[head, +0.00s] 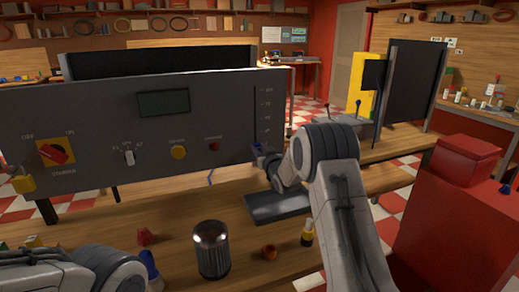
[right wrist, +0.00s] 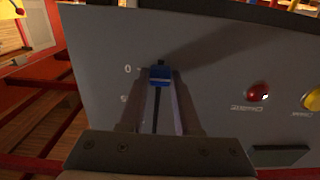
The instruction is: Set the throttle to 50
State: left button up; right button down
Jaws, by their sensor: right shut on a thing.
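The grey control panel (head: 60,120) stands upright across the left and middle of the head view. Its throttle is a vertical slot (head: 257,108) with scale marks near the panel's right end. The blue throttle knob (right wrist: 159,75) is level with the 0 mark in the right wrist view, where the panel appears upside down and the slot runs down from the knob. My right gripper (right wrist: 159,84) is shut on the knob, one finger on each side. In the head view my right arm reaches the slot's lower end and partly hides it. My left gripper is outside the picture.
The panel also carries a red rotary switch (head: 54,152), a yellow button (head: 178,152), a red button (head: 213,146) and a dark display (head: 163,102). A metal cylinder (head: 211,248) and small parts stand on the wooden table. A red box (head: 455,215) stands right of my arm.

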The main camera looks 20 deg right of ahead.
notch_tip(320, 180, up, 10)
jog(key=p, duration=0.2)
jog(key=shift+p, duration=0.3)
jog(key=shift+f, duration=0.15)
jog(key=c, duration=0.6)
grip_release()
jog(key=shift+s, duration=0.1)
jog(key=shift+s, duration=0.3)
jog(key=b, duration=0.3)
send_near(255, 119)
jog(key=shift+s+d, duration=0.1)
jog(key=shift+s, duration=1.85)
